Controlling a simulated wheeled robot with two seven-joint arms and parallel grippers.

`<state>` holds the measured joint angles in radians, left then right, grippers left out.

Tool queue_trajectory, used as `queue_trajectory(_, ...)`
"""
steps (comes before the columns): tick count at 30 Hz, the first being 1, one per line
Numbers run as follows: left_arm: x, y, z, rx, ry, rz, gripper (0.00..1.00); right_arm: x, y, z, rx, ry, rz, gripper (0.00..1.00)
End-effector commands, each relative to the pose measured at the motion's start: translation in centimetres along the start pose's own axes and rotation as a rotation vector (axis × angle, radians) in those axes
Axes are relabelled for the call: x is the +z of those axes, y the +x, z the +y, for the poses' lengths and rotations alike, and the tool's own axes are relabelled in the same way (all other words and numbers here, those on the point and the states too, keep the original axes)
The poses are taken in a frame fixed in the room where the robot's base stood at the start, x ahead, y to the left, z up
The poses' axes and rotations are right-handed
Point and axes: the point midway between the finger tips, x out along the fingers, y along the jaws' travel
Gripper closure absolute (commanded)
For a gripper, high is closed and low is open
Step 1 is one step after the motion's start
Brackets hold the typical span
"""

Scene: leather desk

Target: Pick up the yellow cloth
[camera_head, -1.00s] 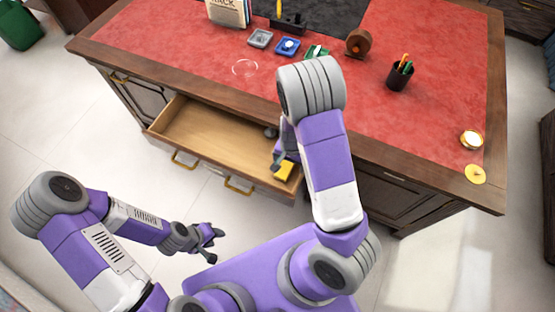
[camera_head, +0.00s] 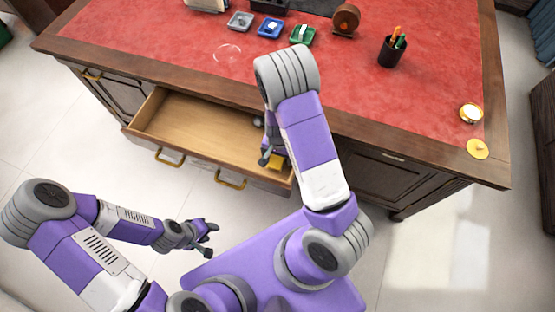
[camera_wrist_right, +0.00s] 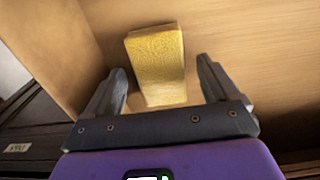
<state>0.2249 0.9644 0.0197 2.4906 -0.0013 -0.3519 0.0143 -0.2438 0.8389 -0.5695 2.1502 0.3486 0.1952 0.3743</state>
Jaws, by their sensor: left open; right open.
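The yellow cloth (camera_head: 278,162) lies in the right end of the open drawer (camera_head: 190,133), partly hidden by my right gripper in the head view. In the right wrist view the yellow cloth (camera_wrist_right: 156,62) is a small block-like folded piece on the wooden drawer floor. My right gripper (camera_head: 268,157) is over that end of the drawer. In its wrist view the open fingers (camera_wrist_right: 163,85) stand on either side of the cloth's near end, with gaps showing at both sides. My left gripper (camera_head: 209,239) is open and empty, low over the floor left of my base.
The drawer front with its handles (camera_head: 170,158) faces me. The red leather desk top (camera_head: 340,85) holds small trays (camera_head: 270,28), a pen cup (camera_head: 392,50), a brown round object (camera_head: 346,19) and gold round items (camera_head: 477,148).

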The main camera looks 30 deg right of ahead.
Motion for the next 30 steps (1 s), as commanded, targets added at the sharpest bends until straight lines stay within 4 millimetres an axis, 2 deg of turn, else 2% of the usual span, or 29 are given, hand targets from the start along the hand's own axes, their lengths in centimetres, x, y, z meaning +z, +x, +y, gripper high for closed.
queue_trajectory(3,0.0,-0.1,0.1,0.0,0.0,0.0,0.57,0.0,-0.1,0.0,-0.001,0.0,0.001,0.12)
queue_trajectory(4,0.0,-0.1,0.1,0.0,0.0,0.0,0.57,0.0,-0.2,0.0,-0.001,0.0,0.001,0.15)
queue_trajectory(15,0.0,-0.1,0.1,0.0,0.0,0.0,0.57,0.0,-0.2,0.0,0.0,0.0,0.0,0.71)
queue_trajectory(23,0.0,-0.2,0.1,0.0,0.0,0.0,0.57,0.0,-0.5,0.0,-0.001,0.0,0.001,0.72)
queue_trajectory(26,0.0,-0.8,0.3,0.0,0.0,0.0,0.57,0.0,-1.6,-0.1,-0.002,-0.001,0.003,0.72)
queue_trajectory(30,0.1,-2.0,0.8,0.0,0.0,0.0,0.57,-0.1,-4.5,-0.1,-0.004,-0.001,0.004,0.72)
